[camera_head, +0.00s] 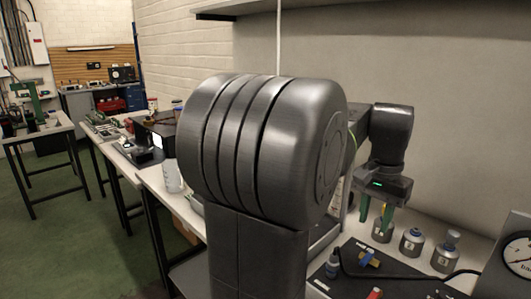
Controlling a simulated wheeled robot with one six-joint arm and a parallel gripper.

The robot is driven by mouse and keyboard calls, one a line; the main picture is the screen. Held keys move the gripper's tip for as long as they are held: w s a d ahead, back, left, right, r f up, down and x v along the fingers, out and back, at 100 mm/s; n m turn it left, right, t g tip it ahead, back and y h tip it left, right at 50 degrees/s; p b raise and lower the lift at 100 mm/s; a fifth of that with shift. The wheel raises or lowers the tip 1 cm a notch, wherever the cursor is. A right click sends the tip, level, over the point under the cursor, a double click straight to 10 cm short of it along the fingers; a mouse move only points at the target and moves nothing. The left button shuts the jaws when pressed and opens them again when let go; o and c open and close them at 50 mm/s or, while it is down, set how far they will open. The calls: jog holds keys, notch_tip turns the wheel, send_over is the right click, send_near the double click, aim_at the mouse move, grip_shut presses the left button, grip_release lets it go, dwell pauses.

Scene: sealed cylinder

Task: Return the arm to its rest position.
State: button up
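My arm fills the middle of the head view, with a large dark grey joint in front. My gripper (375,220) hangs down at the right, over the back of the bench. A grey metal container (382,234) stands right at the fingertips, partly covered by one finger. I cannot tell whether the finger touches it. Two similar containers with blue-grey tops, one in the middle (412,243) and one at the right (445,257), stand beside it.
A dark mat (400,283) on the bench holds a small bottle (332,265), a blue and yellow item (368,257) and a black cable. A gauge box (515,262) stands at the right edge. A shelf (240,8) overhangs above. Open green floor lies at the left.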

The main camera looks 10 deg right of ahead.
aim_at(366, 258)
notch_tip(366, 258, down, 10)
jog(key=shift+f+b, duration=0.25)
jog(key=shift+b, duration=0.4)
jog(key=shift+r+n, duration=0.1)
jog(key=shift+n, duration=0.2)
jog(key=shift+r, duration=0.1)
